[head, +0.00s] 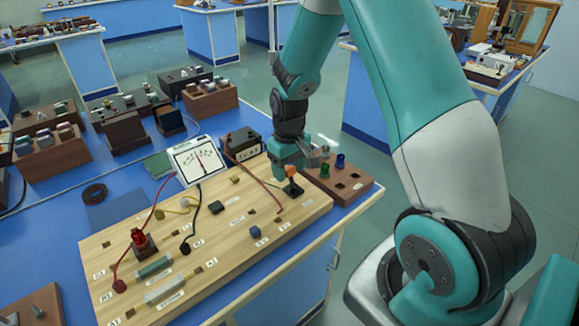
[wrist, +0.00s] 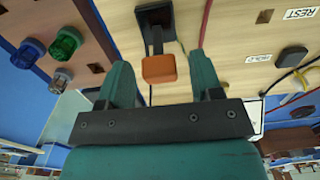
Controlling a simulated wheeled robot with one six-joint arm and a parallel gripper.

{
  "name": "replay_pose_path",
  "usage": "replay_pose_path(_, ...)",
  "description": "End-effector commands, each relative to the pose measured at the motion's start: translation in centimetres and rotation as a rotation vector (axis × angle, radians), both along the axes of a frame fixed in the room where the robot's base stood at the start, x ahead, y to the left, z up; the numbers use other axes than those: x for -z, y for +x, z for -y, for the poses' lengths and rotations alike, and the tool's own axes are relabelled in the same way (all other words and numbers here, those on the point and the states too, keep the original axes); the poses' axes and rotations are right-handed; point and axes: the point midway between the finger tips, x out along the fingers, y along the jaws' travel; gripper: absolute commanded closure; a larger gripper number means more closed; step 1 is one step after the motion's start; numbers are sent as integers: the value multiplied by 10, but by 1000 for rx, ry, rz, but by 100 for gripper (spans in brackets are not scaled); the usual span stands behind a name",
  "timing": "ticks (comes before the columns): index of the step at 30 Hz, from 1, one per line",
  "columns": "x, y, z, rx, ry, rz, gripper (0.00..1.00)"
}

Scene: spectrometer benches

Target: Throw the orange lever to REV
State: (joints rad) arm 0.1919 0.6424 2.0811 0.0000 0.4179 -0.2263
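The orange lever (head: 291,171) stands on a dark base at the right end of the light wooden board (head: 225,250) in the head view. In the wrist view its orange block-shaped knob (wrist: 159,69) sits on a dark stem. My gripper (wrist: 161,62) is open, with one teal finger on each side of the knob and a visible gap on both sides. In the head view my gripper (head: 293,160) is right above and behind the lever and partly hides it. I cannot read a REV label in either view.
A brown block with green and blue knobs (head: 338,180) stands close to the right of the lever. A red wire (head: 262,185) runs to the board just left of it. A white meter (head: 197,160) and dark box (head: 242,145) stand behind the board.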

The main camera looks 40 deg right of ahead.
Motion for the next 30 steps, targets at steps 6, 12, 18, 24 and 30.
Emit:
replay_pose_path(6,0,0,0,0,0,0,89)
replay_pose_path(12,-2,3,0,-1,-1,-40,90)
replay_pose_path(18,1,7,0,0,-4,-114,90)
replay_pose_path(24,2,7,0,0,-4,-115,90)
replay_pose_path(30,2,7,0,0,-4,-114,40)
